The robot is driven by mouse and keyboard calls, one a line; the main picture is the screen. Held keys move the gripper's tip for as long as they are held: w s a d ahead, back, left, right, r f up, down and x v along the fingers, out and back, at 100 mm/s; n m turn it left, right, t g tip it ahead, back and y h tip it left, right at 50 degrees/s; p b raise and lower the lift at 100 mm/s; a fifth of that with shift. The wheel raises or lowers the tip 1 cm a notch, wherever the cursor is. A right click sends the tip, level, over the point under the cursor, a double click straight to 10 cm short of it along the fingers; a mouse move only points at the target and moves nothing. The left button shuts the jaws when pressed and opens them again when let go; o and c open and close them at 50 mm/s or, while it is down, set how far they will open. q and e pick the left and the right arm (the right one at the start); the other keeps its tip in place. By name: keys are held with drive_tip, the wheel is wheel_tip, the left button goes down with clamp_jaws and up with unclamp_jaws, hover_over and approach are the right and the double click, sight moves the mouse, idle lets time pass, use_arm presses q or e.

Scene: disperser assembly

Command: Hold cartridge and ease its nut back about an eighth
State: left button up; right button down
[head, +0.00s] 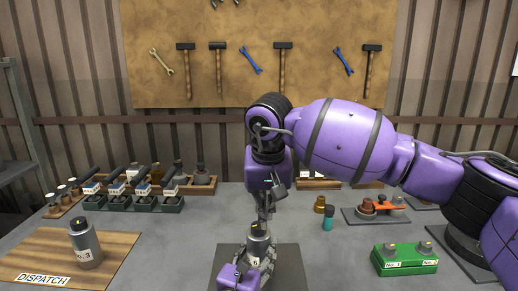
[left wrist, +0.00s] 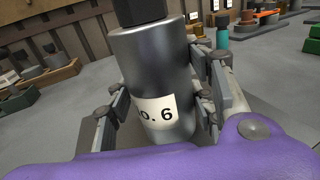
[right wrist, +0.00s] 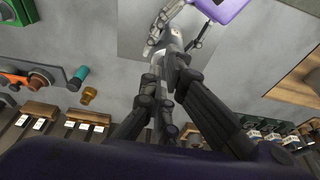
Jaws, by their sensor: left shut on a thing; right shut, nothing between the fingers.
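A grey metal cartridge labelled No. 6 (left wrist: 155,85) stands upright, with a dark nut (left wrist: 138,12) at its top cut off by the left wrist view's edge. In the head view the cartridge (head: 260,247) stands over a dark mat (head: 290,265). My left gripper (head: 250,262) is shut around its body, with fingers on both sides. My right gripper (head: 264,212) points down just above the nut (head: 259,229). Its fingers (right wrist: 168,75) are shut with nothing between them. I cannot tell whether the fingertips touch the nut.
Another cartridge (head: 86,245) stands on the wooden DISPATCH board (head: 40,255) at left. A green block (head: 405,262) with labelled fittings is at right. A teal cylinder (head: 327,219) and a brass piece (head: 319,204) stand right of my right gripper. Racks (head: 150,203) line the back left.

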sight(258, 241)
drive_tip(key=shift+a, duration=0.1)
drive_tip(key=shift+w+a+f, duration=0.1)
drive_tip(key=shift+a+f, duration=0.4)
drive_tip(key=shift+f, duration=0.5)
drive_tip(key=shift+w+a+f, duration=0.1)
drive_tip(key=shift+a+f, duration=0.35)
drive_tip(key=shift+f, duration=0.5)
drive_tip(key=shift+w+a+f, duration=0.1)
drive_tip(key=shift+a+f, duration=0.4)
drive_tip(key=shift+f, duration=0.5)
drive_tip(key=shift+d+f, duration=0.1)
drive_tip(key=shift+d, duration=0.05)
drive_tip(key=shift+d, duration=0.35)
